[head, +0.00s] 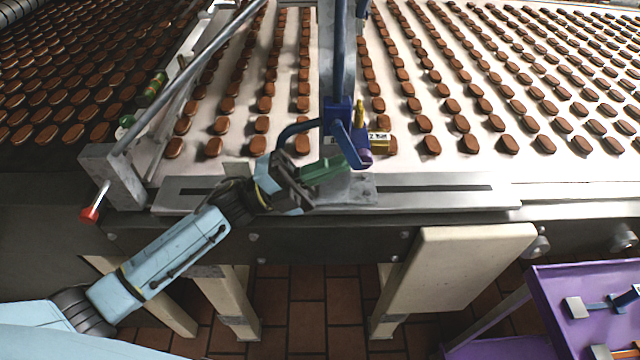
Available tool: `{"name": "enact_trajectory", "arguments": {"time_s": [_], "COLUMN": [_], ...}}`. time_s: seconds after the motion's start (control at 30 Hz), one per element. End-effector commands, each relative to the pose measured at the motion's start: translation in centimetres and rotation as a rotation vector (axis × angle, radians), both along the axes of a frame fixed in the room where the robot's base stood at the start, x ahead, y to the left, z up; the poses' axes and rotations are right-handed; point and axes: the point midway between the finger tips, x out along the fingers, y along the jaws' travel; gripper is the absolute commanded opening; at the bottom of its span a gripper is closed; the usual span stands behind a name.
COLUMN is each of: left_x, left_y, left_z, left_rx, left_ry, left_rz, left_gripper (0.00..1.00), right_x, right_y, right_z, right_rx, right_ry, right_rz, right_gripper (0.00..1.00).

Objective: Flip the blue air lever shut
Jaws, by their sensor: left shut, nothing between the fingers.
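The blue air lever (348,146) hangs from a dark blue valve block (337,116) on an upright post at the conveyor's front edge. It slants down and to the right. My left gripper (340,163) reaches in from the left with its green fingers shut and empty. The fingertips are at the lever's lower end; I cannot tell whether they touch it. A brass fitting and a small yellow-and-black labelled part (379,138) sit right of the lever. My right gripper is not in view.
Brown biscuits lie in rows on the pale conveyor (440,170) behind. A slotted metal rail (430,190) runs along the front edge. A red-tipped handle (90,214) sticks out at left. A purple cart (560,310) with tools stands at lower right.

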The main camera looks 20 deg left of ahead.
Motion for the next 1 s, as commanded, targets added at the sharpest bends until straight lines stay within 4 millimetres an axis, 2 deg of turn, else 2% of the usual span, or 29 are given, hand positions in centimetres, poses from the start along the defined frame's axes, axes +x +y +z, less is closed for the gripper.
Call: {"name": "enact_trajectory", "arguments": {"time_s": [0.03, 0.2, 0.6, 1.0], "left_x": [0.1, 0.4, 1.0, 1.2], "left_y": [-0.4, -1.4, -3.3, -4.0], "left_z": [-0.6, -0.2, 0.5, 0.8], "left_rx": [-0.043, -0.060, -0.058, -0.058], "left_ry": [-0.012, -0.021, -0.017, -0.017], "left_rz": [0.000, 0.000, -0.001, -0.001], "left_gripper": [0.00, 0.00, 0.00, 0.00], "right_x": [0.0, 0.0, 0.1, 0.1], "right_y": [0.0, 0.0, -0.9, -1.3], "right_z": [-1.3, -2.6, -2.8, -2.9], "right_rx": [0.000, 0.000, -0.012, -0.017], "right_ry": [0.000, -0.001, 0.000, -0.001], "right_rz": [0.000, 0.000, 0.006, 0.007], "right_gripper": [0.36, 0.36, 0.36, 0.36]}}
